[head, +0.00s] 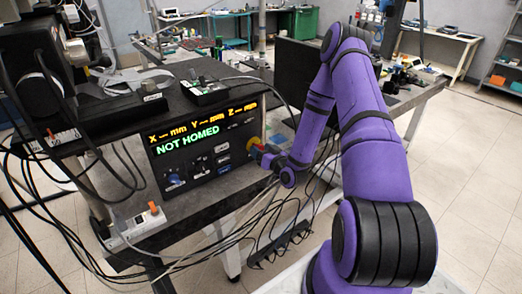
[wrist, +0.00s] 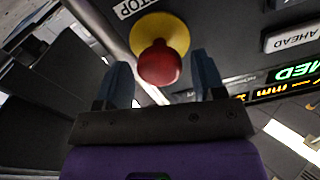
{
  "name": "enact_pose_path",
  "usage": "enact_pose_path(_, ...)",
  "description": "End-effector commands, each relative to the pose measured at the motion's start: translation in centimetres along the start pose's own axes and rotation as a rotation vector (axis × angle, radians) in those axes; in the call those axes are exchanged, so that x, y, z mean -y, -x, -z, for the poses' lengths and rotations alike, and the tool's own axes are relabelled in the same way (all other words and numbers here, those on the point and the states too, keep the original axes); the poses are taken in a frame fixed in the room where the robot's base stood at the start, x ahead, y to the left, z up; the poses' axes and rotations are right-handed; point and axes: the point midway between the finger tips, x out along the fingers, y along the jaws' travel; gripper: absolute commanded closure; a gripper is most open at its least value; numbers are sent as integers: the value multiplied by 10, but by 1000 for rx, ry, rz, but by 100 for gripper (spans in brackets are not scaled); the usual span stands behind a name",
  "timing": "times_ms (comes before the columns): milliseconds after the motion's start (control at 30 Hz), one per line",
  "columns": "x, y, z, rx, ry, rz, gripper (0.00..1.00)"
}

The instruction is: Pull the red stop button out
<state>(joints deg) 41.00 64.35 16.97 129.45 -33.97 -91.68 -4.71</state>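The red stop button (wrist: 159,65) is a round red knob on a yellow round base (wrist: 160,33), under a white label reading STOP (wrist: 133,7). In the wrist view it lies between the two blue fingers of my gripper (wrist: 160,80), which stand apart with a gap on each side of the knob. My gripper is open. In the head view my gripper (head: 262,152) is at the right end of the control panel (head: 205,150), and only a bit of yellow shows there; the red knob is mostly hidden.
The panel display (head: 187,138) reads NOT HOMED, with knobs and buttons below it. Several loose cables (head: 265,215) hang below the table's front edge. A small box with switches (head: 205,90) lies on top of the panel. A dark screen (head: 300,75) stands behind my arm.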

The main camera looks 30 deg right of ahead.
Motion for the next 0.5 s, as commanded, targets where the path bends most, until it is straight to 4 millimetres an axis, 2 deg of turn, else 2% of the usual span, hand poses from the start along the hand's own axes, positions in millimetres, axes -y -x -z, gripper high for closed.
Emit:
enact_pose_path(333, 0, 1, 0, -2, 0, 0, 31)
enact_pose_path(500, 0, 19, 0, 0, -1, -2, 31)
